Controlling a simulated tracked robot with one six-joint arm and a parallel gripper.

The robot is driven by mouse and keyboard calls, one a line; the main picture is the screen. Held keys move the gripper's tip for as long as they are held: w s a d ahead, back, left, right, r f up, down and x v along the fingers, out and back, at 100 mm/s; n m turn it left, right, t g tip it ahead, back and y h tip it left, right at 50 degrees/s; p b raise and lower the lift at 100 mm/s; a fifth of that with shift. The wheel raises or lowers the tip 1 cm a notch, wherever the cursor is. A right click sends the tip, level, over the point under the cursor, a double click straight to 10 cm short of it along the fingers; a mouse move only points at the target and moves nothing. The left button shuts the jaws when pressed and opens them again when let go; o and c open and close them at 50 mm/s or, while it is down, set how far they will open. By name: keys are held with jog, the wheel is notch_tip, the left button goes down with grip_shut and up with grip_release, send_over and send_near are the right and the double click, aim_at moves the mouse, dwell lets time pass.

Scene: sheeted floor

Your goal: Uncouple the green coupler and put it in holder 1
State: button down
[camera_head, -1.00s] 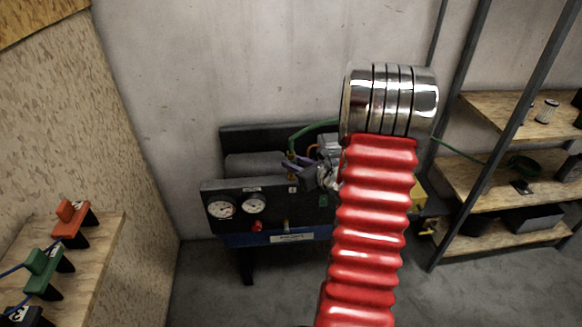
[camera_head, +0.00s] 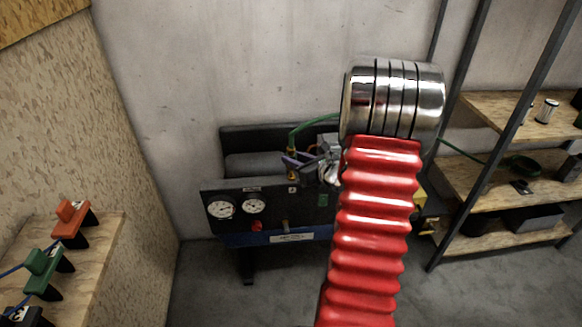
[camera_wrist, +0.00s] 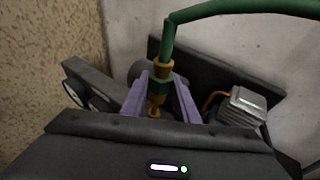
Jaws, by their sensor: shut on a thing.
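The green coupler (camera_wrist: 158,88), with brass ends, stands upright in the wrist view, with a green hose (camera_wrist: 235,9) leaving its top. My gripper (camera_wrist: 161,86) has its two purple fingers on either side of it and is shut on it. In the head view my gripper (camera_head: 297,163) is above the gauge panel (camera_head: 265,209), and the coupler there is small and partly covered. A brass piece shows just below the coupler; I cannot tell whether they are still joined. No marking for holder 1 is readable.
Orange (camera_head: 71,218), green (camera_head: 43,264) and black (camera_head: 25,315) pieces sit on a wooden ledge at the left. A shelf rack (camera_head: 500,165) stands at the right, with a coil of green hose. Two gauges are on the panel. My red arm hides the panel's right side.

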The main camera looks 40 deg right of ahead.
aim_at(295, 157)
jog(key=shift+r, duration=0.55)
jog(key=shift+r, duration=1.9)
jog(key=a+f+n+g+y, duration=0.2)
jog(key=a+f+n+y, duration=0.2)
jog(key=a, duration=0.8)
jog(key=w+a+f+n+g+y, duration=0.1)
jog(key=a+f+n+y, duration=0.3)
jog(key=a, duration=0.8)
jog(key=a+f+n+g+y, duration=0.3)
jog(key=a+f, duration=0.3)
jog(key=a, duration=0.6)
jog(key=shift+w+a+f+n+y, duration=0.35)
jog(key=shift+f+n+y, duration=0.05)
jog(key=shift+y, duration=0.5)
